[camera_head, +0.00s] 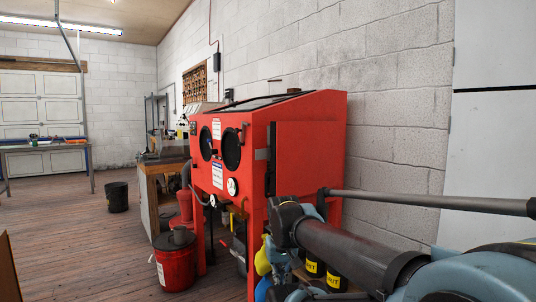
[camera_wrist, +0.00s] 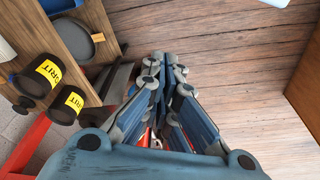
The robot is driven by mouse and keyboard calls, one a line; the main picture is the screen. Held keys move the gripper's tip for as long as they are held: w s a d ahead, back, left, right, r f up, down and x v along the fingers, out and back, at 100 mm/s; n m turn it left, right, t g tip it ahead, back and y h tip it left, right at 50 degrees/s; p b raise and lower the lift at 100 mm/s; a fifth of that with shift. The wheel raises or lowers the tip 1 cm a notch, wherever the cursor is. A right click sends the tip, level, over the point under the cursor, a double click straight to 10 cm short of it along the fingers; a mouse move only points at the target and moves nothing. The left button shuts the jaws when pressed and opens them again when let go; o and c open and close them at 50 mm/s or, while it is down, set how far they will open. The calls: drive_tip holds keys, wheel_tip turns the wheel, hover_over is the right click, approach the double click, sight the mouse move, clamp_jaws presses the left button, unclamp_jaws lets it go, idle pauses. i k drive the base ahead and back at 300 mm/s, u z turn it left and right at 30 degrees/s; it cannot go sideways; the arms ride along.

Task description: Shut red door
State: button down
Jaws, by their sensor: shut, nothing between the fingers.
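The red door (camera_head: 310,150) is the flat side panel of the red blasting cabinet (camera_head: 258,108) in the head view. My gripper (camera_wrist: 169,62) shows in the wrist view, shut and empty, above the wooden floor. The door's panel is not clearly seen in that view. In the head view my arm crosses the lower right, in front of the cabinet's lower part, and the fingers cannot be made out.
A wooden shelf (camera_wrist: 76,35) with black grit containers (camera_wrist: 38,76) lies close left of my gripper, with a red bar (camera_wrist: 28,145) below. A red bucket (camera_head: 175,262) stands before the cabinet. A block wall (camera_head: 395,110) is behind.

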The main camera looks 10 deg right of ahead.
sight(306, 156)
drive_tip(key=z, duration=1.1)
drive_tip(key=k, duration=1.5)
drive_tip(key=u, duration=0.7)
drive_tip(key=i, duration=1.05)
drive_tip(key=z, duration=0.05)
